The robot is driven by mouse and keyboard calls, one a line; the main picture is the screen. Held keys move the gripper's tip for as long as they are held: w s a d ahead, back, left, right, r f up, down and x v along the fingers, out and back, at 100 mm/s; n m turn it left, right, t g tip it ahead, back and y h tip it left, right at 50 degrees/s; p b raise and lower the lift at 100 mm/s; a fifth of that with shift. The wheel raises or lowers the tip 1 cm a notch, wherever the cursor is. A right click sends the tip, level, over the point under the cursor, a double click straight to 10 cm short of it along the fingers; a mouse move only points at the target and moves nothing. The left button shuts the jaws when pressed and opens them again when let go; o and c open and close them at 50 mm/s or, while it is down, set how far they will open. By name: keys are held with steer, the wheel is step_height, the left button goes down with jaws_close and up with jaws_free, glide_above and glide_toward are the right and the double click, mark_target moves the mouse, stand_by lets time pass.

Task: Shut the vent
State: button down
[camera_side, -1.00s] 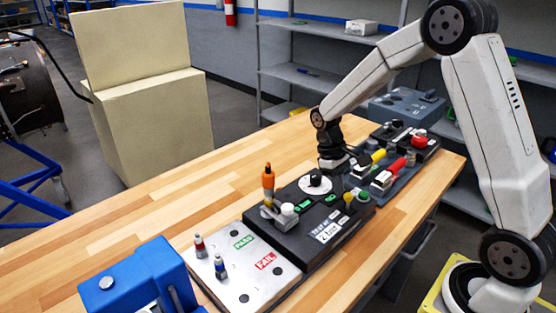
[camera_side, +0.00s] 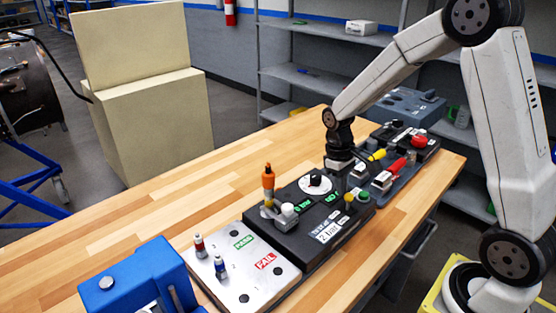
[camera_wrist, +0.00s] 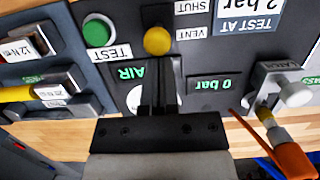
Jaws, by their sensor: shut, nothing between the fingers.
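The vent control is a yellow knob (camera_wrist: 158,40) between a green button and the VENT and SHUT labels in the wrist view. It also shows near the front edge of the black test panel (camera_side: 280,227) in the side view (camera_side: 349,197). My gripper (camera_wrist: 158,75) is shut and empty, with its fingers pointing toward the knob in the wrist view. In the side view my gripper (camera_side: 338,168) is behind the knob, near the white dial (camera_side: 315,184). I cannot tell whether it touches anything. The knob's setting is unclear. A display (camera_wrist: 215,85) reads 0 bar.
The green button (camera_wrist: 99,31) is beside the knob. Torque wrenches (camera_side: 385,178) lie on a rack to the right.

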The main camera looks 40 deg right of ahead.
mark_target(347, 193)
steer(key=shift+s, duration=0.1)
steer(key=shift+s+r+t, duration=0.15)
steer(key=shift+s+t, duration=0.4)
steer(key=shift+t, duration=0.35)
steer(key=shift+s+r+t, duration=0.1)
steer(key=shift+s+t, duration=0.4)
steer(key=shift+t, duration=0.4)
steer(key=shift+r, duration=0.25)
steer(key=shift+r, duration=0.55)
steer(key=shift+w, duration=0.15)
steer(key=shift+w+r, duration=0.35)
steer(key=shift+w, duration=0.35)
steer(key=shift+w+r, duration=0.3)
steer(key=shift+w, duration=0.35)
step_height(347, 193, up, 10)
steer(key=s, duration=0.1)
steer(key=shift+r, duration=0.15)
